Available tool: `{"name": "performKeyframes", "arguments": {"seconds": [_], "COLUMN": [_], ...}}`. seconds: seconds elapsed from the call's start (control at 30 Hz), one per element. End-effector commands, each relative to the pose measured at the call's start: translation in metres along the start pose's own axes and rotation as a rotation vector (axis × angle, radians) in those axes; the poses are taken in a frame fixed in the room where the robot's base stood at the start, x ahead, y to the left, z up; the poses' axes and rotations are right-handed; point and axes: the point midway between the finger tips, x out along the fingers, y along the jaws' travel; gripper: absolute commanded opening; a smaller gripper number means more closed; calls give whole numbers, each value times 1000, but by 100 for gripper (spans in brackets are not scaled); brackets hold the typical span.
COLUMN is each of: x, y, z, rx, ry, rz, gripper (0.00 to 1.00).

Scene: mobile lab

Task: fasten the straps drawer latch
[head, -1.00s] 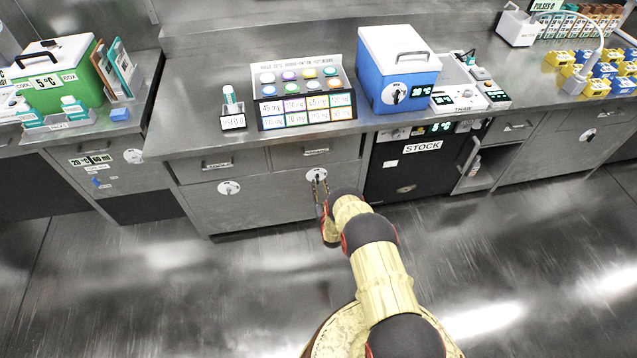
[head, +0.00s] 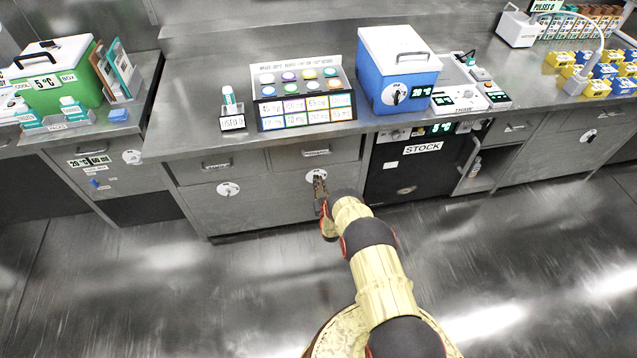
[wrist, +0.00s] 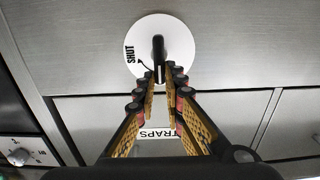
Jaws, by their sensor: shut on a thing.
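The straps drawer latch is a round white disc (wrist: 183,38) with a black knob (wrist: 158,50) at its middle. The knob stands upright in the wrist view, with a pale line at its lower end. The word SHUT and a small mark are on the disc, left of the knob. My gripper (wrist: 161,76) has its fingertips closed on the knob's lower end. In the head view the latch disc (head: 316,176) is on the cabinet front, partly covered by my gripper (head: 320,183).
Another latch disc (head: 228,189) is on the cabinet front to the left. The STOCK unit (head: 400,172) is to the right. A blue box (head: 398,75) and a rack of coloured caps (head: 303,100) stand on the counter above. The floor in front is clear.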

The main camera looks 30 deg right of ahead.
Motion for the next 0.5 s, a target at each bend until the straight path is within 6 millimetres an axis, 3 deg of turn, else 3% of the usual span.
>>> {"name": "performKeyframes", "arguments": {"seconds": [0.1, 0.5], "x": [0, 0], "y": [0, 0], "z": [0, 0], "rx": [0, 5], "ry": [0, 0], "rz": [0, 0], "gripper": [0, 0]}}
